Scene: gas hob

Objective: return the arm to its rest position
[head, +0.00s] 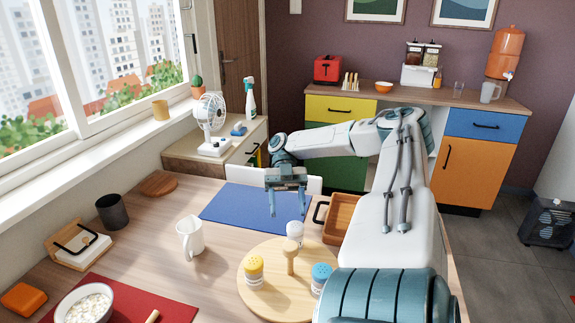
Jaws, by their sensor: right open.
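My right arm (390,215) reaches in from the lower right, bends at the far side and comes back to the left. Its gripper (287,203) points down, open and empty. In the picture it is over the right part of the blue mat (240,205), just beyond the round wooden board (275,303). Its height above the table is hard to judge. A white-topped shaker (295,232) shows just below the fingers; I see no contact. My left gripper is out of view.
The board bears a yellow shaker (254,272), a blue-topped shaker (320,276) and a wooden knob. A wooden tray (341,216) with a black handle is partly behind my arm. A white mug (190,238), dark cup (112,211) and bowl (85,303) stand left.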

